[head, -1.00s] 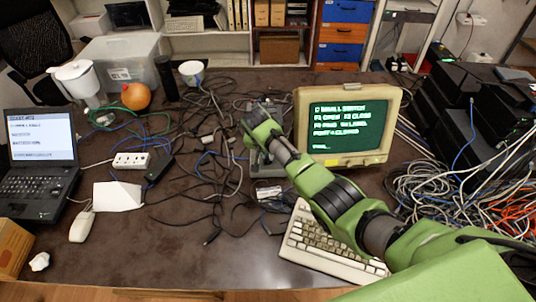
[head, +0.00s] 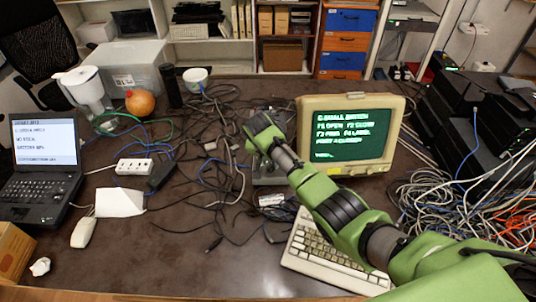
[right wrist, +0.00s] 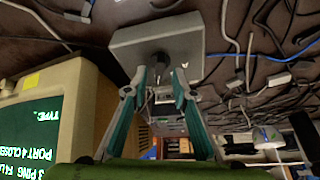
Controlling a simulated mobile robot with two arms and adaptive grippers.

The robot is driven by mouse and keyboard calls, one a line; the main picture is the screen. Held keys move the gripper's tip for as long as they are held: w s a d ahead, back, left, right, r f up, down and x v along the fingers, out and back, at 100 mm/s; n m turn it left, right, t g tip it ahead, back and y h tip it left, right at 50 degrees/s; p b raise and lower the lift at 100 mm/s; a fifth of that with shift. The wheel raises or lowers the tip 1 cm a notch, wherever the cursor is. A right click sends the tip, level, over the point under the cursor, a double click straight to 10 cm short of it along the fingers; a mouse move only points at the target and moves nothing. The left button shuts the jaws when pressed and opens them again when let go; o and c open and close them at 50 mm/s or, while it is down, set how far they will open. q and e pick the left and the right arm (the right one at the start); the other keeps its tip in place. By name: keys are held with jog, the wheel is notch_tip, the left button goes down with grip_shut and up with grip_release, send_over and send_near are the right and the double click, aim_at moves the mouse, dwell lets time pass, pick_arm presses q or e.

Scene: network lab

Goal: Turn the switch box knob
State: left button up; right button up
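The switch box (right wrist: 198,35) is a grey box in the upper middle of the right wrist view. A dark round knob (right wrist: 160,60) is on the face turned to me. My right gripper (right wrist: 159,76) has its two fingers apart, one on each side of the knob in the picture; I cannot tell whether they touch it. In the head view the switch box (head: 268,178) shows only partly beside my green right arm, and the arm hides the knob and the fingertips. My left gripper is not in view.
A beige monitor (head: 312,130) stands close to the right of the arm, with a keyboard (head: 325,255) in front. Tangled dark cables (head: 205,195) cover the middle of the table. A laptop (head: 40,190) is at left. The front of the table is mostly clear.

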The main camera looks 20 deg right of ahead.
jog(key=v, duration=1.1)
jog(key=shift+s+f, duration=0.1)
